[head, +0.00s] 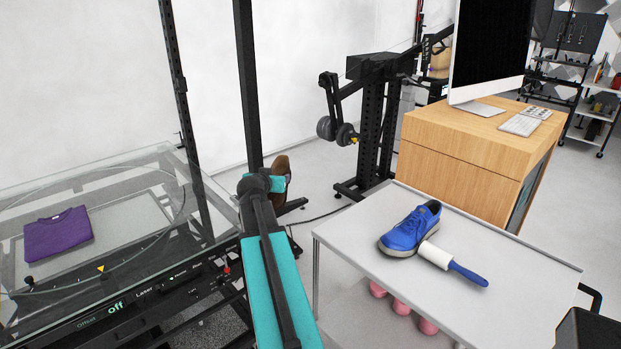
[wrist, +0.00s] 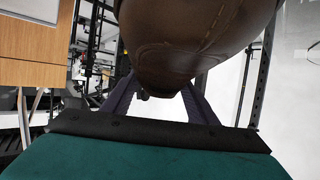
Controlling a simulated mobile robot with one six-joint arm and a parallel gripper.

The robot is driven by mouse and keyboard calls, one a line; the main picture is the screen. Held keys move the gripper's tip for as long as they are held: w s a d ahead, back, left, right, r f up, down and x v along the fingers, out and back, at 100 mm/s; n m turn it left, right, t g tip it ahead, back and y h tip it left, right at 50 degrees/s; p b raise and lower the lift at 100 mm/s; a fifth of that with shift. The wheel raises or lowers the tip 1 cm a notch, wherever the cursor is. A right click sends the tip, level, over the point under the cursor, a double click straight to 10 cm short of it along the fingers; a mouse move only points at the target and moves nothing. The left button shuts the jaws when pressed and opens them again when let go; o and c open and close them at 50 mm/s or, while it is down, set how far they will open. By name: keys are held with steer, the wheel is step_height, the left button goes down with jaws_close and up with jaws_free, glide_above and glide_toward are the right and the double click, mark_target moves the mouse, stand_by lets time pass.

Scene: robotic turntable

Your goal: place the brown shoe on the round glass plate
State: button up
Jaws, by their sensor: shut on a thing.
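The brown shoe (head: 281,165) is up in the air beyond my teal and black arm in the head view, partly hidden by it. In the wrist view the brown shoe (wrist: 195,35) fills the upper middle, with dark gripper fingers on either side. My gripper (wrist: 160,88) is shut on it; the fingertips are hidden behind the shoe. In the head view the gripper (head: 278,183) is mostly covered by my arm. The round glass plate (head: 130,212) lies on the turntable at the left, to the left of the shoe and apart from it. A folded purple shirt (head: 58,234) lies at its left part.
A black control panel (head: 150,300) runs along the turntable's front, and a black post (head: 180,90) rises beside it. A white cart (head: 470,250) at the right holds a blue shoe (head: 411,230) and a lint roller (head: 450,263). A wooden desk (head: 460,160) stands behind it.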

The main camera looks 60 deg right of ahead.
steer(key=w+a+r+n+t+y, duration=0.1)
steer(key=w+a+n+t+y, duration=0.1)
steer(key=w+a, duration=0.55)
steer(key=w+a+r+n+t+y, duration=0.15)
steer(key=w+a, duration=0.25)
steer(key=a, duration=0.7)
steer(key=w+a+r+n+t+y, duration=0.1)
steer(key=w+a+n+t, duration=0.3)
steer(key=a, duration=0.6)
steer(key=w+a+r+n+y, duration=0.1)
steer(key=a+n+y, duration=0.1)
steer(key=a, duration=0.8)
steer(key=w+a+r+n+y, duration=0.1)
steer(key=w+a+r+y, duration=0.1)
steer(key=a, duration=0.8)
steer(key=w+a+r+n+y, duration=0.1)
steer(key=w+a+n+y, duration=0.1)
steer(key=a, duration=0.8)
steer(key=shift+a+r+n+t+y, duration=0.25)
steer(key=shift+a+n+t+y, duration=0.15)
steer(key=shift+y, duration=0.45)
steer(key=shift+d, duration=0.15)
